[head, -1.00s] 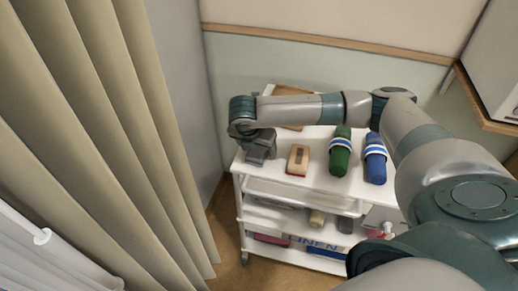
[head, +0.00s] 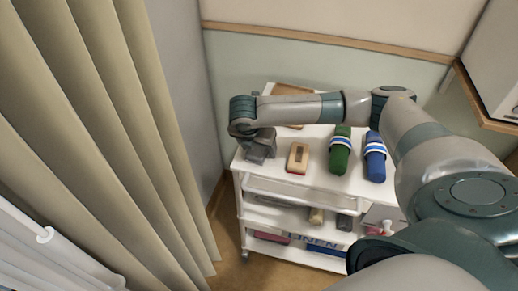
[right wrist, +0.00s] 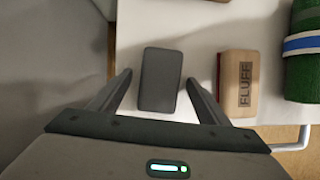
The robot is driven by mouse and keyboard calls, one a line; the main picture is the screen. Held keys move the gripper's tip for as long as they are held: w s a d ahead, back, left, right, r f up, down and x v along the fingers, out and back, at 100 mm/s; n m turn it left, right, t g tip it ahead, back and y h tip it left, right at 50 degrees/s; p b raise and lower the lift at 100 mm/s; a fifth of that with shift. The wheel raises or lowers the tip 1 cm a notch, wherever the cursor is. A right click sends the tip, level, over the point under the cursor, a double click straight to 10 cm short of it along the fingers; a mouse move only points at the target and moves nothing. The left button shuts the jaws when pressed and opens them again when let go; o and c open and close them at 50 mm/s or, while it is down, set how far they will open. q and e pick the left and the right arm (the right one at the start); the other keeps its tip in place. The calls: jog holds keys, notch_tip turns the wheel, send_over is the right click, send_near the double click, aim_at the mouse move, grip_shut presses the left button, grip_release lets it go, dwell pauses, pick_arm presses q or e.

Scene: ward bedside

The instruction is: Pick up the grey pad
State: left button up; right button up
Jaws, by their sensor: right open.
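The grey pad (right wrist: 160,78), a dark rounded rectangle, lies flat on the white trolley top in the right wrist view. My right gripper (right wrist: 160,84) is open above it, one finger to each side of the pad, with nothing held. I cannot tell the height of the fingertips over the trolley top. In the head view my right gripper (head: 260,150) points down at the left end of the trolley top, and the pad is hidden or cannot be told apart from it. My left gripper is not in view.
A tan block with a red edge marked FLUFF (right wrist: 239,84) lies just right of the pad. Beyond it are a green roll (head: 341,150) and a blue roll (head: 375,158). A brown board (head: 292,90) lies behind. Beige curtains (head: 110,130) hang to the left of the trolley (head: 310,187).

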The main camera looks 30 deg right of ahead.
aim_at(258, 148)
jog(key=c, duration=1.1)
jog(key=shift+c, duration=0.2)
jog(key=shift+r+b, duration=0.15)
jog(key=shift+b, duration=0.25)
notch_tip(258, 148, up, 4)
jog(key=shift+f+b, duration=0.1)
jog(key=shift+b, duration=0.75)
jog(key=s+d+r+b, duration=0.3)
jog(key=s+d+r, duration=0.4)
jog(key=d, duration=0.2)
jog(key=shift+d, duration=0.25)
